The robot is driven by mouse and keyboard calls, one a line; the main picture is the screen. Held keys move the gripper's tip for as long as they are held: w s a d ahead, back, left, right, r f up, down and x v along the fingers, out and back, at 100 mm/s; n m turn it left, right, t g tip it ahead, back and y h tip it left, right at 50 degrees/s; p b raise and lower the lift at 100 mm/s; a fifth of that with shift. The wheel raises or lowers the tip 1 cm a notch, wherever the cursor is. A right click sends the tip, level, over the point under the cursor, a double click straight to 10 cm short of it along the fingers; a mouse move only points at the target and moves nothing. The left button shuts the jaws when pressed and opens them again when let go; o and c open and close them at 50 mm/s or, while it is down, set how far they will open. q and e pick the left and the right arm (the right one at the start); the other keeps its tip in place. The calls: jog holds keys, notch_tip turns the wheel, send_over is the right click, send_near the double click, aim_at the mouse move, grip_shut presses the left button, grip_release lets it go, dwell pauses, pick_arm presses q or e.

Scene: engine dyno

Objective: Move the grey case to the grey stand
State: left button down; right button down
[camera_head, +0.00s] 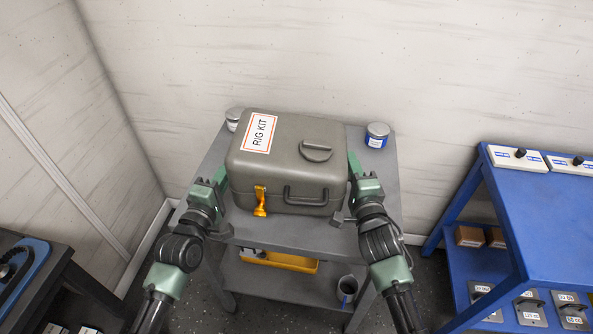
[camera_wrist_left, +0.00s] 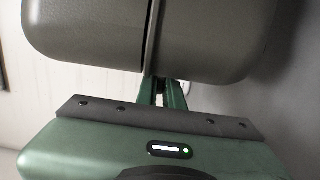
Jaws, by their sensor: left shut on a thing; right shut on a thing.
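The grey case (camera_head: 312,133) has a "RIG KIT" label, an orange latch and a dark front handle. It is upright over the top of the grey stand (camera_head: 285,234); I cannot tell whether it touches the top. My left gripper (camera_head: 224,178) is shut on the case's left side. In the left wrist view, my left gripper's fingers (camera_wrist_left: 165,90) meet the case (camera_wrist_left: 90,30) near its seam, and their tips are hidden. My right gripper (camera_head: 353,165) is shut on the case's right side, its fingertips partly hidden.
A lidded tin (camera_head: 377,135) stands right of the case, and another tin (camera_head: 234,117) is behind its left corner. The stand's lower shelf holds a yellow tray (camera_head: 290,263) and a dark cup (camera_head: 347,287). A blue bench (camera_head: 550,210) is at right, a dark table (camera_head: 68,284) at left.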

dwell(0.4)
